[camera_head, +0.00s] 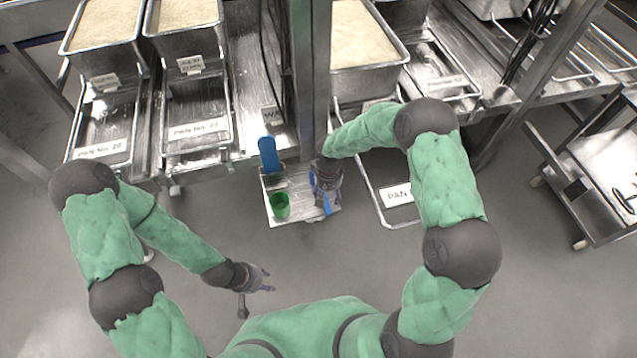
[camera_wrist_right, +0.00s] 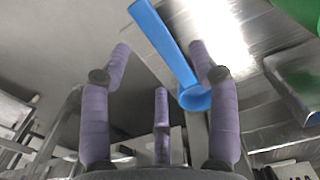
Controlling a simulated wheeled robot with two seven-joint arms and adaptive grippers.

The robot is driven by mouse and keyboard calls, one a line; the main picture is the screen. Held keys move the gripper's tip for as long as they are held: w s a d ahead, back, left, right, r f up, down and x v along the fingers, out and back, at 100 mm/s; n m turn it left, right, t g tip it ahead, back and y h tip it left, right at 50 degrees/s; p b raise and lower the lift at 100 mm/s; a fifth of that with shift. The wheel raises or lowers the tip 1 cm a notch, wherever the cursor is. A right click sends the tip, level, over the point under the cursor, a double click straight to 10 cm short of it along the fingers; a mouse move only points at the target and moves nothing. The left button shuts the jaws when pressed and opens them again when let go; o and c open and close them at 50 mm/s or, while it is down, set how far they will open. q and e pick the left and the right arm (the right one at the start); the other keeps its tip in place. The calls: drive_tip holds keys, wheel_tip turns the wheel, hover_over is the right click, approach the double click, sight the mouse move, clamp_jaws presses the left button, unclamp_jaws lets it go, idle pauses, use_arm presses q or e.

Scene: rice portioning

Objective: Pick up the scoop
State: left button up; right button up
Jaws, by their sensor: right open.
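The blue scoop (camera_wrist_right: 176,55) shows in the right wrist view, its long handle running up and left from a round bowl end between my right fingers. In the head view part of it (camera_head: 327,204) shows at my right gripper (camera_head: 326,184), over the small metal tray (camera_head: 301,216). My right gripper is open; its purple fingers (camera_wrist_right: 162,105) stand apart on both sides of the scoop, and I cannot tell whether they touch it. My left gripper (camera_head: 268,280) is empty and appears open, low over the floor, away from the tray.
A green cup (camera_head: 279,206) and a blue upright item (camera_head: 269,154) stand on the left of the tray. A metal post (camera_head: 308,80) rises behind it. Pans of rice (camera_head: 185,13) line the rack behind. A cart (camera_head: 600,170) stands at the right. The floor in front is clear.

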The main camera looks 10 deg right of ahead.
sight(328, 202)
drive_tip(key=f, duration=0.1)
drive_tip(key=f+b, duration=0.2)
drive_tip(key=f, duration=0.1)
drive_tip(key=shift+s+f, duration=0.1)
drive_tip(key=shift+s, duration=0.25)
drive_tip(key=shift+f, duration=0.5)
drive_tip(key=shift+r, duration=0.1)
clamp_jaws()
